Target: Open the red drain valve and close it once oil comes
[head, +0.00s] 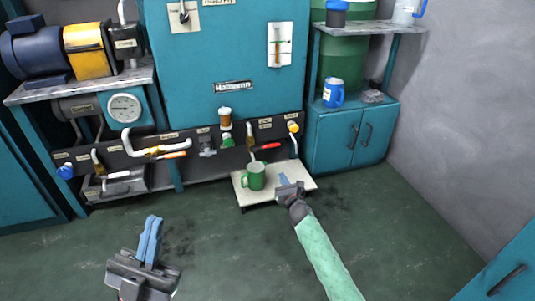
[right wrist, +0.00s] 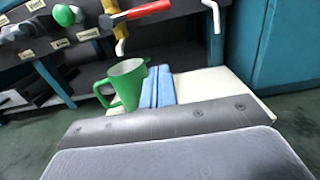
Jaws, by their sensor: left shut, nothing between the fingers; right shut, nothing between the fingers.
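The red valve handle (head: 270,146) sits on the front panel and lies roughly sideways. In the right wrist view the red handle (right wrist: 147,11) joins a yellow valve body with a pale spout (right wrist: 120,47) pointing down. No oil stream shows at the spout. A green mug (head: 254,177) stands upright on a white stand (head: 245,198) below the valve; the mug (right wrist: 127,85) looks pale inside. My right gripper (head: 283,180) is shut and empty, just right of the mug and below the handle, apart from the handle. My left gripper (head: 151,240) is shut and empty over the floor.
Other valves line the panel, including an orange handle (head: 172,155) and a green knob (head: 227,141). A teal cabinet (head: 335,140) with a blue jug (head: 333,93) stands right of the stand. The floor in front is clear.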

